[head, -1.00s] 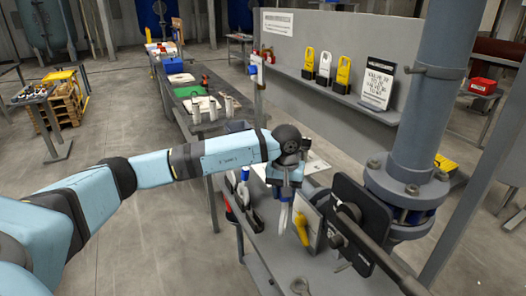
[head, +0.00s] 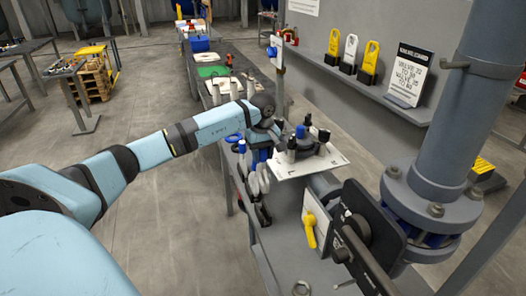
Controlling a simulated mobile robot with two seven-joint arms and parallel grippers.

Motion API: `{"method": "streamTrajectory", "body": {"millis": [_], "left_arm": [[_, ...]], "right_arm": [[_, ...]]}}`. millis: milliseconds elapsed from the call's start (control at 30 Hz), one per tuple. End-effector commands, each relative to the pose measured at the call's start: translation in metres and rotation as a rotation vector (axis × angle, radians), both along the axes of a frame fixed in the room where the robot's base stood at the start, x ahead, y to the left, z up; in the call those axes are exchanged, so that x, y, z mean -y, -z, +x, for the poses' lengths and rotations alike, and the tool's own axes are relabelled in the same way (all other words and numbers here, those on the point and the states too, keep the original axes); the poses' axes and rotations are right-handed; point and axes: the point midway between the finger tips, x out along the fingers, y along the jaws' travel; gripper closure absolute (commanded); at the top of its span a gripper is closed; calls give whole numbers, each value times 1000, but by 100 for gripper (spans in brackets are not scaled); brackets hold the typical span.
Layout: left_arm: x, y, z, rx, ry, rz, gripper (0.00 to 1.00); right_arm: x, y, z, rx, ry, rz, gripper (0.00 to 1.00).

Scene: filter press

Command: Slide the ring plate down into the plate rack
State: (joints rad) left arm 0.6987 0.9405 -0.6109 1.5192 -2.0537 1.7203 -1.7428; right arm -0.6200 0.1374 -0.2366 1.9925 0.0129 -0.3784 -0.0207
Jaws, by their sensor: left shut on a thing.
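My left gripper (head: 262,166) points down beside the front-left edge of the grey workbench, at a row of pale and dark upright plates. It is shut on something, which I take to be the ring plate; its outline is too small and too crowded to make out. Dark rounded shapes (head: 263,214) show just below the fingers. I cannot separate the plate rack from the plates around it, nor tell how deep the held plate sits. My right gripper is not in view.
A white board (head: 313,163) with dark and blue knobs lies right of the gripper. A yellow handle (head: 310,230) on a pale plate and a thick grey pipe (head: 432,120) with a flange stand at right.

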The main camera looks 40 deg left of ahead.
Motion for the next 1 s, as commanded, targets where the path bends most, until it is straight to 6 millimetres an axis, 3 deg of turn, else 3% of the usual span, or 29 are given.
{"method": "streamTrajectory", "body": {"millis": [1000], "left_arm": [[1, 73, 0, 0, 1, -1, 93]], "right_arm": [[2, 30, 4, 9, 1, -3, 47]]}}
